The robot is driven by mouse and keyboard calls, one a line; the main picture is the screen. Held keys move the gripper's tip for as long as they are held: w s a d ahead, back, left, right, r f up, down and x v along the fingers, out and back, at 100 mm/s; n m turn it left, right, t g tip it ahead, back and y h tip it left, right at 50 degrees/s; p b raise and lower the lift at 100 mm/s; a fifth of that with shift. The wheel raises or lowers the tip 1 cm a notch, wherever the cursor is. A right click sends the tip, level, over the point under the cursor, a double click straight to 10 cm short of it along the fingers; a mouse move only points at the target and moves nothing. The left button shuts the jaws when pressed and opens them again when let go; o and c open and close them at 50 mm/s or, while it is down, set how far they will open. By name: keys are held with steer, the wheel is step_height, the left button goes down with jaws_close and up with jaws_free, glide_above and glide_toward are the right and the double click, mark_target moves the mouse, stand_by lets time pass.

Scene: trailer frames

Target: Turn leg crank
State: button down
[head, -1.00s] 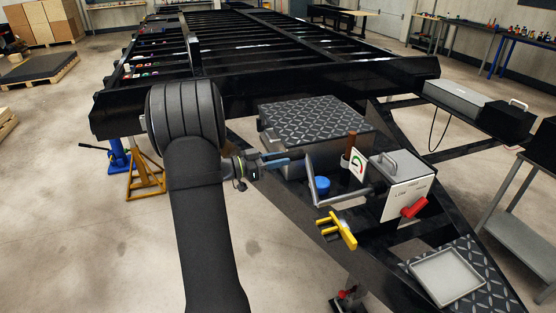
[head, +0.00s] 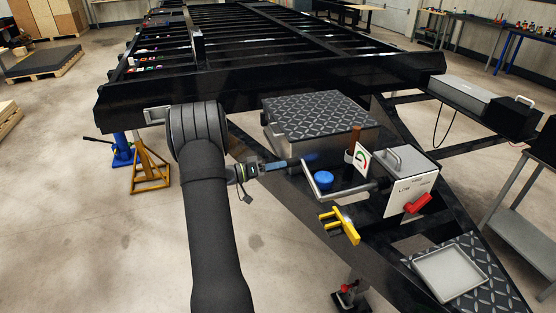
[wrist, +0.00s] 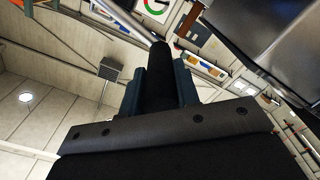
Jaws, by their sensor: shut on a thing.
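The leg crank (head: 311,182) is a grey bent arm whose shaft runs right to the grey box (head: 412,192) on the trailer's tongue. The crank arm leans up and to the left from the shaft. My gripper (head: 286,164) comes in from the left and is shut on the crank's dark handle at the arm's upper end. In the wrist view, the fingers (wrist: 160,85) close on both sides of the black handle (wrist: 160,60).
A blue knob (head: 323,180) sits just behind the crank arm. A yellow bracket (head: 341,225) sticks out below the shaft. A gauge card (head: 362,158), a red lever (head: 418,203) and a tread-plate box (head: 315,115) are close by.

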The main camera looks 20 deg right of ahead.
step_height(320, 180, down, 12)
steer(key=s+n, duration=0.1)
steer(key=n, duration=0.7)
steer(key=shift+s+n, duration=0.3)
steer(key=shift+s, duration=0.1)
steer(key=c, duration=1.1)
jaws_free()
steer(key=shift+r, duration=0.1)
steer(key=shift+a, duration=0.1)
steer(key=a, duration=1.7)
steer(key=shift+a, duration=0.15)
